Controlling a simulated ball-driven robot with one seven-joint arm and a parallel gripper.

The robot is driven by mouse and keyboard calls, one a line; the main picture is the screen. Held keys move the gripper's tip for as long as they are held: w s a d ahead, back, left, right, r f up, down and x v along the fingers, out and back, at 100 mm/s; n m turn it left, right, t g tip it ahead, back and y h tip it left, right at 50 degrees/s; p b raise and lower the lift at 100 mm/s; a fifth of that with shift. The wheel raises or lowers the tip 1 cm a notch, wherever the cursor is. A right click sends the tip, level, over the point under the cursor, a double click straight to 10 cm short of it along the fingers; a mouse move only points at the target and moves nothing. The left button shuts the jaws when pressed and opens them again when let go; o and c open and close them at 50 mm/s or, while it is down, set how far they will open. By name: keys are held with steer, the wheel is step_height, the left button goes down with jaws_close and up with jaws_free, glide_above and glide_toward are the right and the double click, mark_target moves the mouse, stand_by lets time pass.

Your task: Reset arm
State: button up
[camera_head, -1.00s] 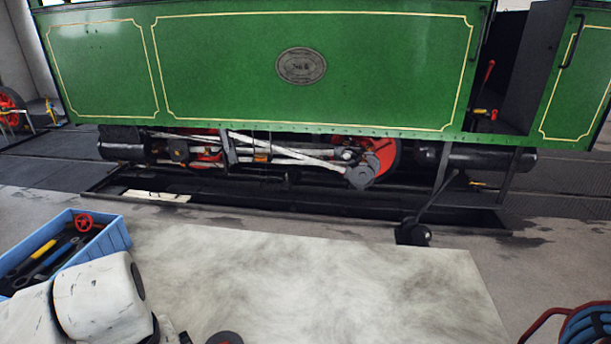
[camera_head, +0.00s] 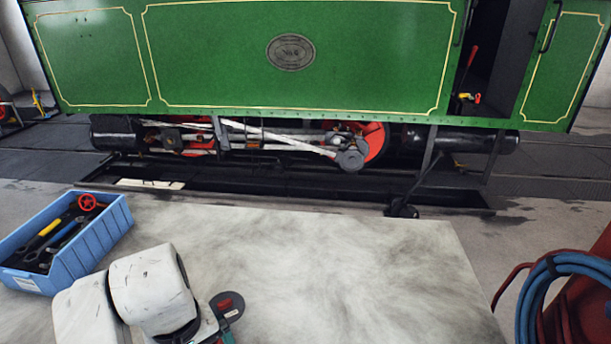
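My arm shows at the lower left as white, scuffed links over the near edge of the pale work surface (camera_head: 340,270). At its end a dark grey part with a dull red patch, around my gripper (camera_head: 226,312), shows just right of the white links. I cannot make out two separate fingertips, so whether it is open or shut is not clear. No object shows plainly held in it. The lower part of the arm is cut off by the bottom edge of the picture.
A blue crate (camera_head: 72,262) with tools and a red handwheel (camera_head: 87,202) stands left of my arm. A blue hose coil (camera_head: 560,300) hangs on a red stand at right. The green steam tram (camera_head: 220,60) stands behind. The work surface's middle is bare.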

steer(key=w+d+f+m+b, duration=0.1)
steer(key=w+d+f, duration=0.2)
steer(key=d, duration=0.5)
steer(key=w+d+f+m, duration=0.15)
steer(key=d+f, duration=0.25)
steer(key=d, duration=0.4)
steer(key=s+d+f+m+t+h+b, duration=0.1)
steer(key=d+f, duration=0.2)
steer(key=d, duration=0.5)
steer(key=d+f+m+h, duration=0.1)
steer(key=d+f, duration=0.2)
steer(key=d, duration=0.5)
steer(key=shift+m, duration=0.85)
steer(key=s+d+f, duration=0.1)
steer(key=s+d, duration=0.2)
steer(key=s+d+f+b, duration=0.1)
steer(key=s+d+f, duration=0.1)
steer(key=d, duration=0.2)
steer(key=s+d+f, duration=0.1)
steer(key=s+d, duration=0.2)
steer(key=shift+s+d+f+b, duration=0.3)
steer(key=shift+d+f, duration=0.1)
steer(key=s+d+f+m+y+b, duration=0.1)
steer(key=s+d+f+m+y, duration=0.1)
steer(key=s, duration=1.3)
steer(key=shift+s+d+f+g, duration=0.3)
steer(key=shift+s+d+f, duration=0.05)
steer(key=shift+d+f, duration=0.2)
